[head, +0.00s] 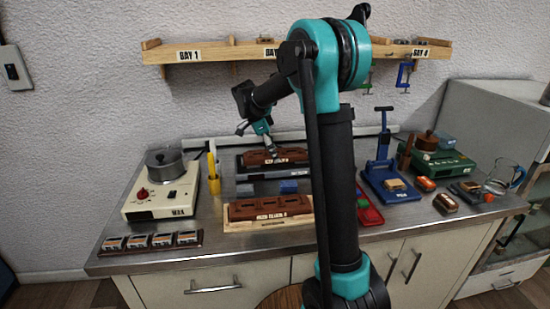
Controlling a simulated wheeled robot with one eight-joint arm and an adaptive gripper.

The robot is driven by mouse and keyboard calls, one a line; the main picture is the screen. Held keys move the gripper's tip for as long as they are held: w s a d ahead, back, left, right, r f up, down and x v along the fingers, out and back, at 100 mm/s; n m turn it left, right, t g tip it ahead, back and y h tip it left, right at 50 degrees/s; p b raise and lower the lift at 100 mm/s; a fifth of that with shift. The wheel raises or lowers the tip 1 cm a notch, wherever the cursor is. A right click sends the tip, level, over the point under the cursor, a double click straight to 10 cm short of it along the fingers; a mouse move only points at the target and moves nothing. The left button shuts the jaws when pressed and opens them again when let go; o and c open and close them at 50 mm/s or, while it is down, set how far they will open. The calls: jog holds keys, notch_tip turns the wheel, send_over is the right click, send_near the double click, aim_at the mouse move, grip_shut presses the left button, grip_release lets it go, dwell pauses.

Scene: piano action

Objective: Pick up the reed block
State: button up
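A long dark reddish-brown block (271,207) with slots in its top lies on a pale wooden base with a label, too small to read, at the front middle of the bench. A similar brown block (285,157) lies on a dark labelled base behind it. I cannot tell which is the reed block. My gripper (259,146) is above the left part of the rear block, tilted downward, with its fingers apart. It seems to hold nothing. My arm hides the part of the bench right of both blocks.
Two small blue-grey blocks (288,186) lie between the brown blocks. A hotplate with a pot (164,162) stands at left, with a yellow-handled tool (213,180) nearby. A blue press (388,182) and a green box (440,163) stand at right. A shelf (225,52) hangs above.

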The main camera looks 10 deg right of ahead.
jog(key=c, duration=1.5)
jog(key=shift+o, duration=0.2)
